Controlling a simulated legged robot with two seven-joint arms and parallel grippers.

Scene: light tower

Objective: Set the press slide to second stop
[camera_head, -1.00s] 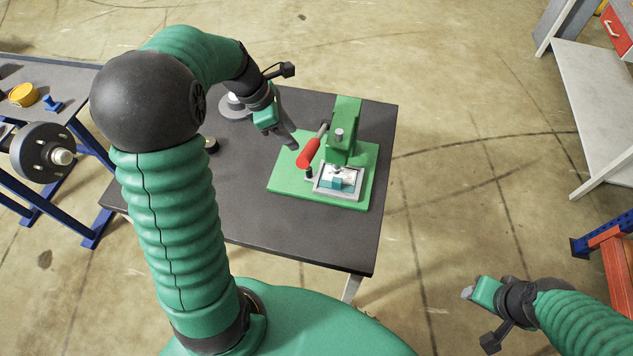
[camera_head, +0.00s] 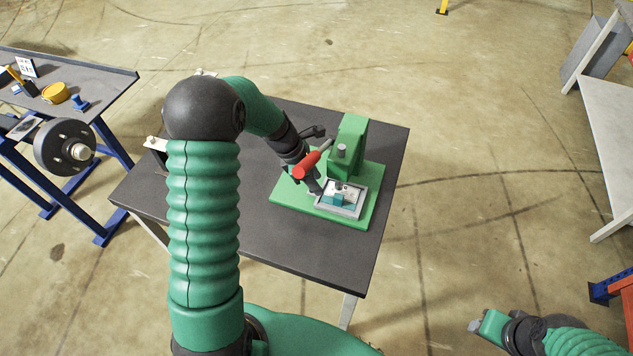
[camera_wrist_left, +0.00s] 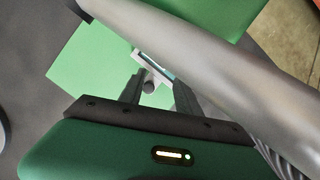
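The green press (camera_head: 352,140) stands on a green base plate (camera_head: 290,205) on the dark table. Its lever has a red grip (camera_head: 306,165). A grey-framed tray (camera_head: 350,211), seemingly the slide, holds a teal piece at the press's front. My left gripper (camera_head: 313,187) is low beside the tray's left side, below the red grip and partly hidden by it. In the left wrist view its fingers (camera_wrist_left: 158,92) are apart, with a small grey knob (camera_wrist_left: 151,85) showing between their tips; contact cannot be told. My right gripper (camera_head: 478,326) hangs away from the table at lower right.
A thick grey rod (camera_wrist_left: 225,60), apparently the lever shaft, crosses close before the left wrist camera. The dark table (camera_head: 250,235) has clear room left of the press. A blue-legged bench (camera_head: 95,100) stands at left, a pale shelf (camera_head: 610,120) at right.

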